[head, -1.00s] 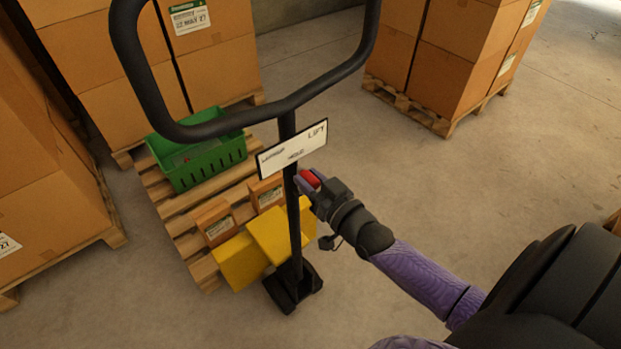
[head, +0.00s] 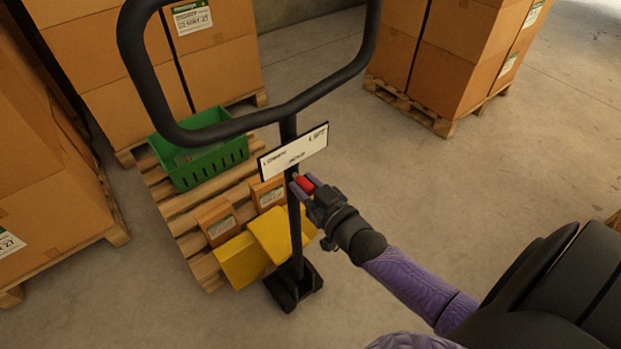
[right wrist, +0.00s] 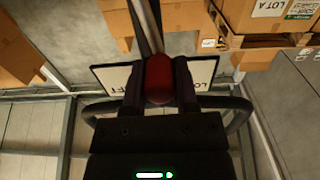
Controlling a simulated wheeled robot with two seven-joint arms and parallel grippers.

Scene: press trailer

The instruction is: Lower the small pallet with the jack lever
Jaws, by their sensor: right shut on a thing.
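The jack lever shows as a red knob (head: 304,184) beside the jack's dark post, just below a white label plate (head: 293,151). My right gripper (head: 308,187) is shut on the red knob; in the right wrist view the knob (right wrist: 159,80) sits between the two dark fingers. The small wooden pallet (head: 172,203) is behind the jack and carries a green crate (head: 201,157) and small brown boxes (head: 217,222). The gap under the pallet is hard to judge. My left gripper is not in view.
The black jack handle loop (head: 222,131) rises in front of me. Tall box stacks on pallets stand at the back left, the left (head: 52,190) and the back right (head: 440,60). The concrete floor at right is open.

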